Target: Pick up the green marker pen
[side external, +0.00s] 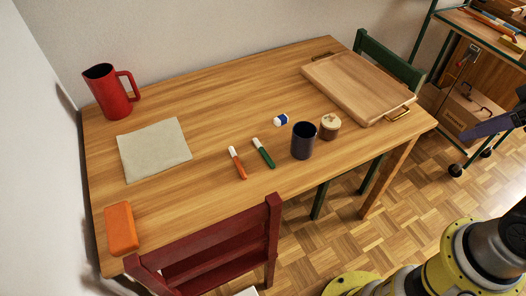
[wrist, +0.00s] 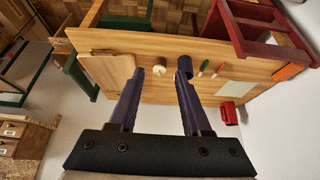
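In the wrist view the green marker (wrist: 204,67) is small, right of the dark cup. My gripper (wrist: 160,73) has two purple fingers spread wide with nothing between them. It is well away from the marker; in the side view only part of it shows at the right edge, off the table.
A dark cup (side external: 303,141), a lidded jar (side external: 330,126) and a blue-white eraser (side external: 281,120) are right of the marker. A cutting board (side external: 358,86), red jug (side external: 108,94), cloth (side external: 153,149) and orange block (side external: 121,228) are farther off. A red chair (side external: 215,245) stands in front.

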